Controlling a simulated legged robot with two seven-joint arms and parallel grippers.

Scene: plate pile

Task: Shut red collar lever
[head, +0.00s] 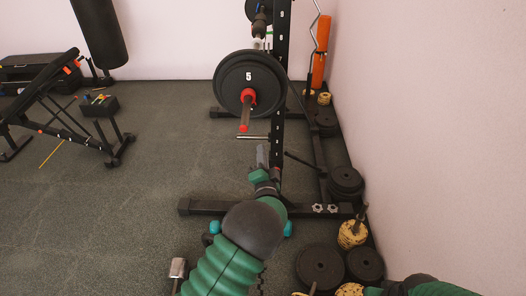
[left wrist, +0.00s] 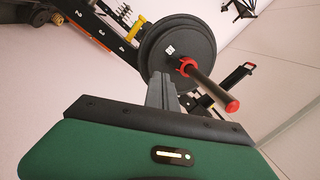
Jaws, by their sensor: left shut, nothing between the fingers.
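A black weight plate marked 5 (head: 232,82) hangs on a bar sleeve (head: 244,122) on the rack. The red collar (head: 248,97) sits around the sleeve against the plate's face. In the left wrist view the red collar (left wrist: 187,67) is right of my fingers, and the sleeve (left wrist: 210,88) points down-right to a red end. The collar's lever is too small to tell open from shut. My left gripper (head: 262,155) is shut and empty, below and right of the collar, apart from it in the head view. Its grey fingers (left wrist: 160,90) overlap the plate's lower edge in the wrist view.
The black rack upright (head: 282,60) stands just right of the plate; its foot (head: 205,207) crosses the floor below. Loose plates (head: 320,266) lie along the right wall. A bench (head: 50,95) stands at far left. Floor left of the rack is mostly clear.

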